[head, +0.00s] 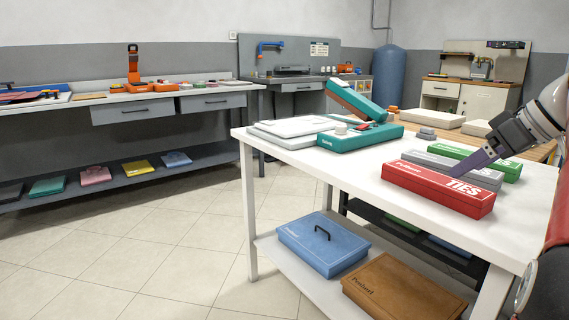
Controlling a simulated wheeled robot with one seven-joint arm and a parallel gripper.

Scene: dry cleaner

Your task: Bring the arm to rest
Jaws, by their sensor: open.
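My arm comes in from the right edge of the head view. My gripper (462,168) points down and left, with its fingertips just above or at a grey flat box (452,167) behind the red box marked TIES (438,188). I cannot tell whether the fingers touch the grey box. The gripper is open, and nothing shows held in it. The red box is closed and lies on the white table (390,226). A green box (478,160) lies behind the grey one, partly hidden by my gripper.
A teal box (352,138) with its lid raised stands on the table's left part, beside a pale flat case (290,130). Blue (322,243) and brown (402,290) boxes lie on the shelf below. Tiled floor (160,235) is clear to the left.

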